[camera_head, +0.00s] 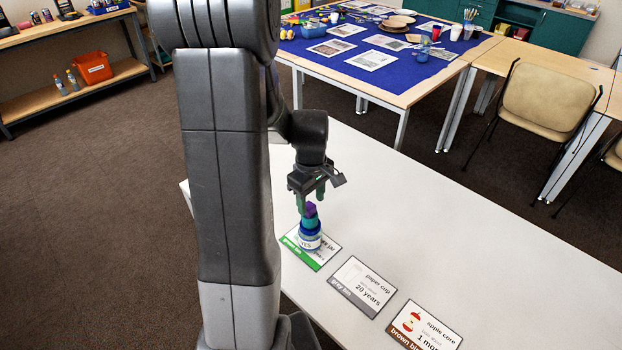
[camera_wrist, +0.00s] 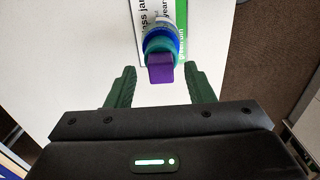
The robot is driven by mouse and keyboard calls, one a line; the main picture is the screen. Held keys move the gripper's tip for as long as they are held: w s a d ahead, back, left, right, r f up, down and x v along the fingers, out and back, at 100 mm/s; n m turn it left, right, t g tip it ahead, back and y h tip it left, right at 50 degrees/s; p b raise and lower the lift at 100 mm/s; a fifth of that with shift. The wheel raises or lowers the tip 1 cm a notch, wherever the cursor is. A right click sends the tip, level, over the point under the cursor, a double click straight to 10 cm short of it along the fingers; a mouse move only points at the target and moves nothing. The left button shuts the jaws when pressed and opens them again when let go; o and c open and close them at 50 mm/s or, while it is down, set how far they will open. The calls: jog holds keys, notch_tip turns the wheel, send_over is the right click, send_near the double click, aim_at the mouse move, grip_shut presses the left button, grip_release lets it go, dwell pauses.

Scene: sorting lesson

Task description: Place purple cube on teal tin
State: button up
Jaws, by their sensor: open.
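The purple cube (camera_head: 310,209) rests on top of the teal tin (camera_head: 310,222). The teal tin stands on a blue jar with a white label (camera_head: 310,240), which is on the green-edged card. In the wrist view the purple cube (camera_wrist: 161,69) lies over the near side of the teal tin (camera_wrist: 158,45), with the blue rim (camera_wrist: 172,38) around it. My gripper (camera_head: 310,198) is open just above the stack. In the wrist view its green fingers (camera_wrist: 163,86) are spread on either side, apart from the cube.
On the white table (camera_head: 420,215) lie a glass jar card (camera_head: 322,258), a paper cup card (camera_head: 361,286) and an apple core card (camera_head: 424,327) in a row. The table to the right of the stack is clear. A blue-covered table (camera_head: 375,45) stands behind.

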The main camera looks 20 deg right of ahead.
aim_at(311, 207)
notch_tip(311, 207, up, 10)
dwell(0.3)
jog(key=shift+f, duration=0.1)
notch_tip(311, 207, down, 12)
jog(key=shift+f, duration=0.1)
jog(key=shift+w+r, duration=0.1)
jog(key=shift+r, duration=1.2)
